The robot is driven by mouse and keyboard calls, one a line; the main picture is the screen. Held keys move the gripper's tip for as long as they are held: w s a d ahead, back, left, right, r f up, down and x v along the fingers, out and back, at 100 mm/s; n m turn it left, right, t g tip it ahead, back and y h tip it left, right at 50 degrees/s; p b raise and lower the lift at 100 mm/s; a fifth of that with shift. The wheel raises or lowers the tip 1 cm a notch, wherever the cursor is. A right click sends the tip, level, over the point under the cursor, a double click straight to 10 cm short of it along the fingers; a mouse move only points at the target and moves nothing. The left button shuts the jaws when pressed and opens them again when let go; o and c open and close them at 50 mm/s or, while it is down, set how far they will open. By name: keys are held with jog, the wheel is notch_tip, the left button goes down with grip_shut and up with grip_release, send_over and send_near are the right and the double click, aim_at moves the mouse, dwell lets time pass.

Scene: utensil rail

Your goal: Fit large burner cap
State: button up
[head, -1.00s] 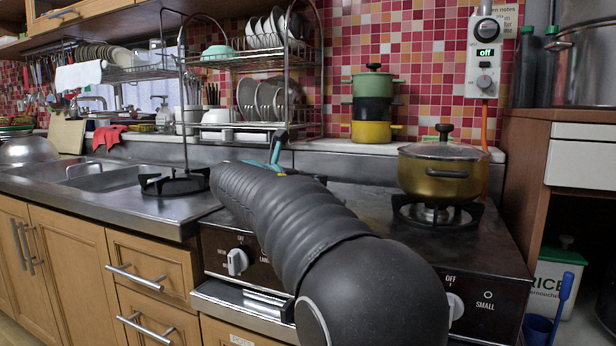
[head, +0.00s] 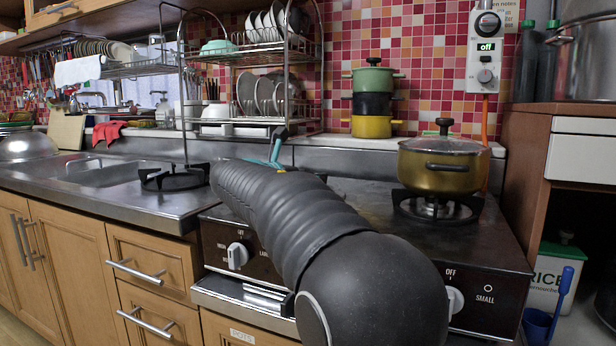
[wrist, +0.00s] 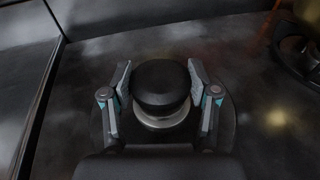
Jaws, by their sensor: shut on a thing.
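In the wrist view, a round black domed cap (wrist: 161,83) sits between the two fingers of my gripper (wrist: 160,88), which is shut on it. A silver metal part (wrist: 160,117) shows just under the dome; I cannot tell whether it belongs to the cap or to the burner below. The dark stove top (wrist: 85,75) spreads around and beyond it. In the head view, my arm hides the left burner area and the cap; only a bit of my gripper's teal and dark parts shows behind the arm.
A gold pot with a glass lid (head: 443,165) stands on the right burner's grate (head: 437,207). A black grate (head: 174,179) lies on the steel counter left of the stove. Stacked pots (head: 373,100) and a dish rack (head: 255,80) stand behind. Stove knobs (head: 237,255) line the front.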

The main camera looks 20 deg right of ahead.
jog(key=shift+f, duration=1.05)
dwell(1.4)
jog(key=shift+r+p, duration=0.2)
jog(key=shift+p, duration=0.1)
jog(key=shift+r+p, duration=0.6)
jog(key=shift+r, duration=0.1)
jog(key=shift+f+b, duration=0.45)
jog(key=shift+f, duration=0.25)
dwell(0.3)
jog(key=shift+p, duration=1.1)
dwell(1.7)
